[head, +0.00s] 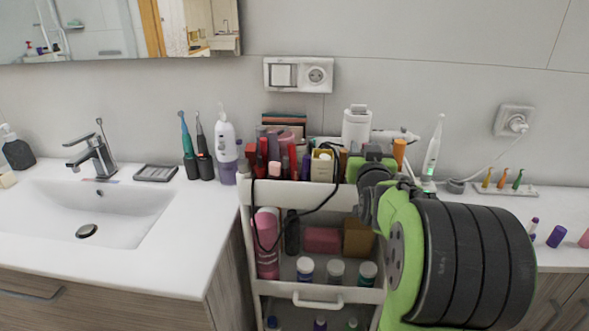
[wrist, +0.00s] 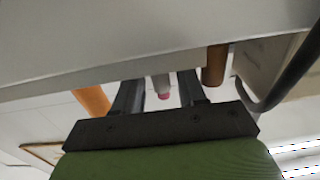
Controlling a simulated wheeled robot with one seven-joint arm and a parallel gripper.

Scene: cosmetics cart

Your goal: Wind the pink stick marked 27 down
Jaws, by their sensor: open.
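In the wrist view my gripper (wrist: 160,84) is open, its two dark fingers apart. A slim pale stick with a pink end (wrist: 163,95) shows in the gap between them, with space on both sides. I cannot read a number on it, so I cannot tell whether it is the stick marked 27. In the head view the green gripper body (head: 371,168) is at the right end of the cart's top tray. Its fingertips and the pale stick are hidden there.
The white cart (head: 300,194) holds several bottles and boxes. In the wrist view orange-brown pieces show left (wrist: 93,101) and right (wrist: 215,66) of the fingers. A pale panel (wrist: 120,45) crosses above. A purple stick (head: 557,236) and a pink piece (head: 585,240) are on the right counter.

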